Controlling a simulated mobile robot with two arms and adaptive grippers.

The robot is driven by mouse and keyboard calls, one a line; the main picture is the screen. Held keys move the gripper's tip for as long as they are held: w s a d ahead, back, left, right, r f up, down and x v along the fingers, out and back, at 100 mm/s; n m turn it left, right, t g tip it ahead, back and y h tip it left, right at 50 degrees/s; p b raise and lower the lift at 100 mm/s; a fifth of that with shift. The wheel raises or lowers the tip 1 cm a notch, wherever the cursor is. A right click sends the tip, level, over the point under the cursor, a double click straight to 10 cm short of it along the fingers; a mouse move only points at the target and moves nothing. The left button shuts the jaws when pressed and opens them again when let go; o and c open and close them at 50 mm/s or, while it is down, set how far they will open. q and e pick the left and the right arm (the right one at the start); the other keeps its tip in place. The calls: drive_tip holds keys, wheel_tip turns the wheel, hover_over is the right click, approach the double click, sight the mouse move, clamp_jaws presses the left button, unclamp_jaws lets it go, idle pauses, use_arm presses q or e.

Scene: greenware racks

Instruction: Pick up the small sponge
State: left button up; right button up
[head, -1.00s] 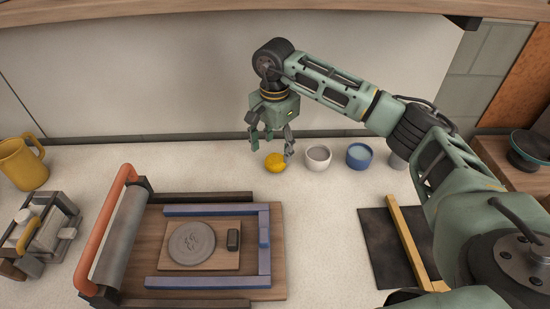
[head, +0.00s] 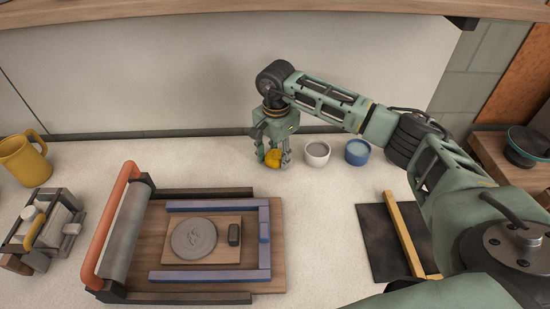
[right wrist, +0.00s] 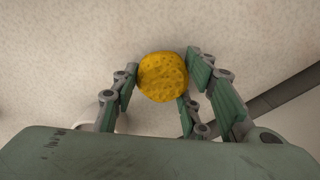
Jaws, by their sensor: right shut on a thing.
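The small sponge (head: 273,158) is yellow, round and pitted, at the back of the pale counter in the head view. It also shows in the right wrist view (right wrist: 163,77), between the green finger pads. My right gripper (head: 274,161) points down over the sponge with its fingers around it and is shut on it. I cannot tell whether the sponge still touches the counter. In the right wrist view my right gripper (right wrist: 162,88) hides little of the sponge. My left gripper is not in view.
A white cup (head: 317,154) and a blue cup (head: 357,152) stand just right of the sponge. A slab roller board (head: 140,262) with a grey disc (head: 194,238) lies in front. A yellow mug (head: 25,160) stands at far left. The wall is close behind.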

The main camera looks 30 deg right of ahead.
drive_tip(key=shift+c, duration=1)
drive_tip(key=shift+r, duration=0.15)
drive_tip(key=shift+r, duration=0.35)
drive_tip(key=r, duration=0.1)
drive_tip(key=r+b, duration=0.1)
drive_tip(key=d+r, duration=0.1)
drive_tip(key=shift+s+d+r+b, duration=0.1)
drive_tip(key=shift+s+r+b, duration=0.2)
drive_tip(key=shift+b, duration=0.1)
drive_tip(key=s+d+r+b, duration=0.2)
drive_tip(key=s+d+r, duration=0.3)
drive_tip(key=d, duration=0.3)
drive_tip(key=shift+s+d+r, duration=0.3)
drive_tip(key=shift+s+r, duration=0.1)
drive_tip(key=shift+r, duration=0.35)
